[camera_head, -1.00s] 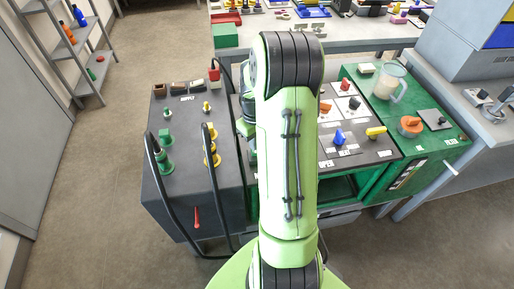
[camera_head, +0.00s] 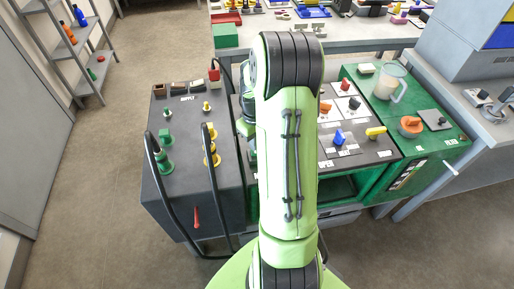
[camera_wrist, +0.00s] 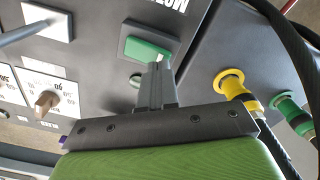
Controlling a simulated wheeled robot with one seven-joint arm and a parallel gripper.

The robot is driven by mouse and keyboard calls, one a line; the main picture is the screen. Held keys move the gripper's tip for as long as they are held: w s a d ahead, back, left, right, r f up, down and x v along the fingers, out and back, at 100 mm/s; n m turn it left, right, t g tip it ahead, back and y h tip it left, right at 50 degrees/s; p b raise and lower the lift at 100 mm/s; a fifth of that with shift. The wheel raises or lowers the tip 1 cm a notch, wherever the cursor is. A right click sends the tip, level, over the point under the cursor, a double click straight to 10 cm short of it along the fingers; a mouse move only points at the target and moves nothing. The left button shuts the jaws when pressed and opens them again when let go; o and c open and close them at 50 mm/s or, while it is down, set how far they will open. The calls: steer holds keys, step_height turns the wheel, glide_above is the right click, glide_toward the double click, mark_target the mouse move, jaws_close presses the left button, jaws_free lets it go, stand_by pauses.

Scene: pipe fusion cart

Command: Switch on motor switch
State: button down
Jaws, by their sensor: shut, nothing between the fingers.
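My gripper (camera_wrist: 158,70) is shut and empty. Its fingertips are right at the near edge of the rocker and overlap it in the picture; I cannot tell whether they touch. In the head view my arm hides the switch and the fingertips. I cannot tell which way the rocker is tilted.
In the wrist view a yellow connector (camera_wrist: 230,82) and a green connector (camera_wrist: 287,106) with dark cables are at right. A brown knob (camera_wrist: 47,101) is at left. In the head view the supply box (camera_head: 185,130) has cable loops, and a jug (camera_head: 389,82) stands at right.

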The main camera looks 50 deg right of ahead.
steer(key=shift+f+b, duration=0.8)
steer(key=shift+f, duration=0.25)
stand_by(0.7)
steer(key=shift+r, duration=0.1)
step_height(320, 180, up, 7)
steer(key=p, duration=0.6)
stand_by(0.3)
